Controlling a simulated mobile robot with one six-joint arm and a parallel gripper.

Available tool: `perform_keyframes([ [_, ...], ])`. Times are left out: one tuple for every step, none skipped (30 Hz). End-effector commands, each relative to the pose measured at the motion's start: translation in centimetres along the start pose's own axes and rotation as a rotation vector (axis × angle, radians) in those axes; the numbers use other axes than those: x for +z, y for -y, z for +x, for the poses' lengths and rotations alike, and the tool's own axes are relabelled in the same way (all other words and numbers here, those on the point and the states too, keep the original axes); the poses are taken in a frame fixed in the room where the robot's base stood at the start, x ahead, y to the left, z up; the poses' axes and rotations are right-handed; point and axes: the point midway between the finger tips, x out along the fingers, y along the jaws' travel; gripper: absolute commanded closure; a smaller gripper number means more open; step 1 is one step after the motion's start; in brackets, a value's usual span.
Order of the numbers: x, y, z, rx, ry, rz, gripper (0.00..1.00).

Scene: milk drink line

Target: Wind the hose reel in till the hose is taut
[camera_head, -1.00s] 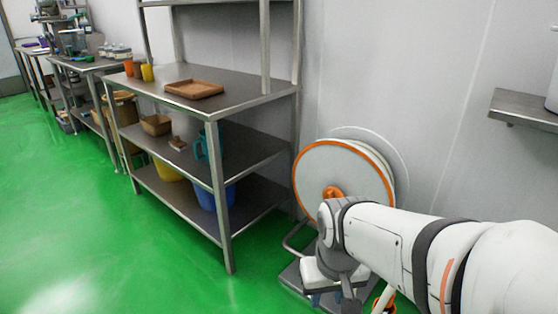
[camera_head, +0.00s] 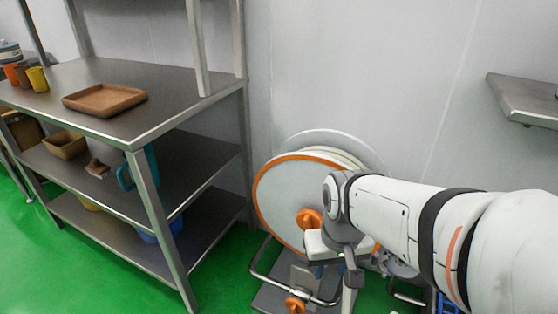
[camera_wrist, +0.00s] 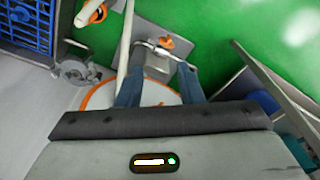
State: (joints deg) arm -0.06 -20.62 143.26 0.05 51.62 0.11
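The hose reel (camera_head: 278,190) is a white disc with an orange rim and an orange hub (camera_head: 307,218), upright near the wall on a grey base plate (camera_head: 268,298). An orange knob (camera_head: 295,305) shows low at its front, and an orange part also shows beyond the fingers in the wrist view (camera_wrist: 167,42). My gripper (camera_wrist: 160,72) has its two blue fingers apart, with nothing seen held between them. In the head view it hangs in front of the reel's lower right. My arm hides the reel's right side. I cannot tell how slack the hose is.
A steel shelf unit (camera_head: 175,115) stands left of the reel, with a brown tray (camera_head: 104,99) on top. A wall shelf (camera_head: 525,98) is at right. A blue crate (camera_wrist: 28,25) with a caster (camera_wrist: 75,72) is close by. Green floor is open at lower left.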

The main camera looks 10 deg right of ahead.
Motion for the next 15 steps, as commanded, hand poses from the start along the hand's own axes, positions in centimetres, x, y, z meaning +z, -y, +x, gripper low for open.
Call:
perform_keyframes([
  [0.0,0.0,0.0,0.0,0.0,0.0,0.66],
  [0.0,0.0,0.0,0.0,0.001,0.0,0.66],
  [0.0,0.0,0.0,0.0,0.001,0.001,0.66],
  [-0.1,0.0,0.0,0.0,0.002,0.002,0.66],
  [-0.3,0.0,0.0,0.001,0.003,0.005,0.66],
  [-0.6,0.0,-0.1,0.002,0.006,0.011,0.66],
  [-1.0,0.0,-0.1,0.004,0.009,0.018,0.66],
  [-1.4,0.0,-0.1,0.006,0.013,0.029,0.66],
  [-2.2,-0.9,-0.2,0.008,0.019,0.038,0.66],
  [-2.8,-1.4,-0.1,0.011,0.025,0.05,0.66],
  [-3.6,-1.6,-0.2,0.014,0.03,0.066,0.66],
  [-4.7,-1.7,-0.1,0.02,0.039,0.092,0.66],
  [-5.5,-1.7,0.0,0.025,0.045,0.112,0.66],
  [-6.5,-1.7,0.1,0.031,0.052,0.134,0.66],
  [-7.7,-1.7,0.3,0.038,0.06,0.162,0.66],
])
